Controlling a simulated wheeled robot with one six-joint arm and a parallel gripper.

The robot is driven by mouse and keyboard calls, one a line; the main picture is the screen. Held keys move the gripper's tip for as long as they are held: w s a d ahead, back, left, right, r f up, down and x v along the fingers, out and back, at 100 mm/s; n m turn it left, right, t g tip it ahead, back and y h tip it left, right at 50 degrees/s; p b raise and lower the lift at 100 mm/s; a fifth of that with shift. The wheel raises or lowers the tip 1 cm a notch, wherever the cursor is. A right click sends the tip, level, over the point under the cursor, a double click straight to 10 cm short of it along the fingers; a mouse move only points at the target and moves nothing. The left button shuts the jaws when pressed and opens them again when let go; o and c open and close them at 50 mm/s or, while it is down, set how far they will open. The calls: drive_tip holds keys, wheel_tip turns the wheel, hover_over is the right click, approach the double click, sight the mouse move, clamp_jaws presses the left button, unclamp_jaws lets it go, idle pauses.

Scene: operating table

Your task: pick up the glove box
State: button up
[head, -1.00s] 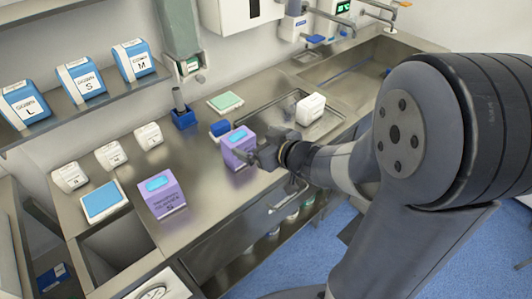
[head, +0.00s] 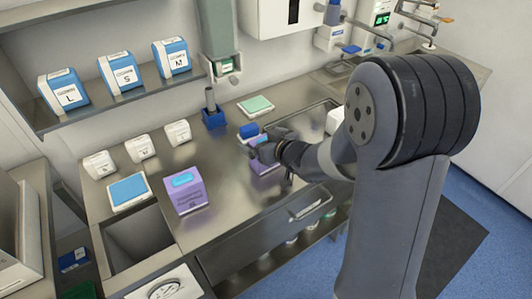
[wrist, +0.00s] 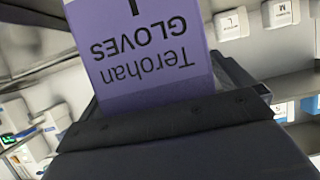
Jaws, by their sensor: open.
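A purple glove box (head: 265,168) with a blue top opening stands on the steel counter, partly hidden behind my gripper. In the wrist view the purple glove box (wrist: 150,45) is very close, its "Terohan GLOVES" lettering upside down. My gripper (head: 262,147) is at this box, overlapping its upper part in the head view. Its jaws are open. Dark gripper parts show on either side of the box in the wrist view; whether they touch it, I cannot tell. A second purple glove box (head: 188,195) stands on the counter to the left, clear of my gripper.
Blue-and-white boxes marked L, S and M stand on a shelf (head: 110,95). Small white boxes (head: 140,147), a blue-topped box (head: 128,190) and a blue holder (head: 213,117) are on the counter. A square opening (head: 140,240) lies at front left.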

drive_tip(key=shift+w, duration=0.1)
drive_tip(key=c, duration=1.1)
drive_tip(key=shift+r, duration=0.1)
